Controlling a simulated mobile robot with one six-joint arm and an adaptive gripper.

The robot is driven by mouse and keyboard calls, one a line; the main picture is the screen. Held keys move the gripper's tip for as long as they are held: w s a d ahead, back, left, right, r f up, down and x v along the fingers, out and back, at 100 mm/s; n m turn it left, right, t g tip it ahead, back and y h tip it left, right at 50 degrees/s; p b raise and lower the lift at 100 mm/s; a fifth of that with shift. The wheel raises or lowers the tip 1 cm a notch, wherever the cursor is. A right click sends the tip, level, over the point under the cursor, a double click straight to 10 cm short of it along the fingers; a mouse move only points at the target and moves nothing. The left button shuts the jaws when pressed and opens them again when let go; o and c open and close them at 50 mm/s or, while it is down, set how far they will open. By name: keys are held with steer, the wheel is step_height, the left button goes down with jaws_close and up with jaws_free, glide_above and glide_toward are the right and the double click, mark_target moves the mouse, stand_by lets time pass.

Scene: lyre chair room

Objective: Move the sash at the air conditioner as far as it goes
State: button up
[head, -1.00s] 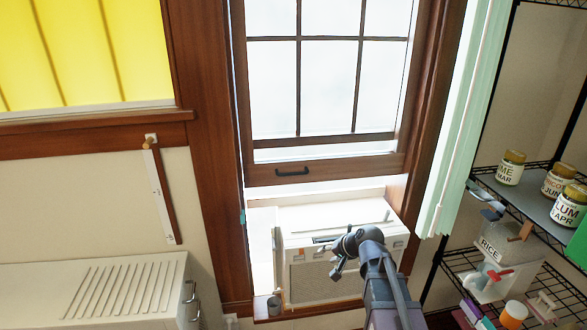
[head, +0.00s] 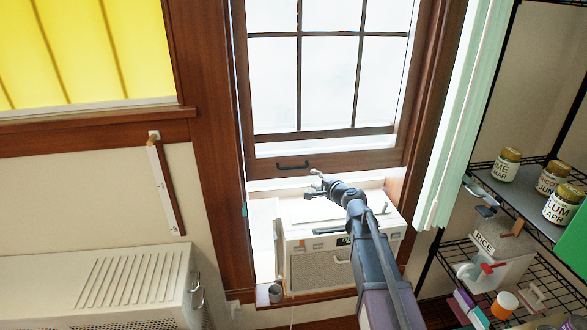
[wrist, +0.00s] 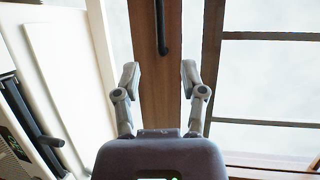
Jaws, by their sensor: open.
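The window sash (head: 330,162) is a wooden frame with dark-barred frosted panes. Its bottom rail stands a little above the white air conditioner (head: 345,262), with a bright gap between them. A black handle (head: 293,165) is fixed on the bottom rail. My gripper (head: 317,179) is just below the rail, near the handle's right end. In the wrist view my gripper (wrist: 160,72) is open and empty, its fingers spread on either side of the wooden rail (wrist: 157,100). The black handle (wrist: 162,30) lies ahead between the fingers, beyond their tips. I cannot tell whether the fingers touch the rail.
A small grey cup (head: 275,293) stands on the sill left of the air conditioner. Pale green blinds (head: 455,130) hang right of the window. A wire shelf with labelled jars (head: 506,164) is at the far right. A white slatted unit (head: 120,285) stands at the lower left.

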mark_target(295, 168)
steer(key=shift+w, duration=0.1)
steer(key=b+x, duration=0.2)
steer(key=x, duration=1.1)
steer(key=shift+w+a+f, duration=0.15)
steer(key=shift+w+a, duration=0.05)
steer(key=shift+a, duration=0.1)
steer(key=shift+c, duration=0.2)
jaws_close()
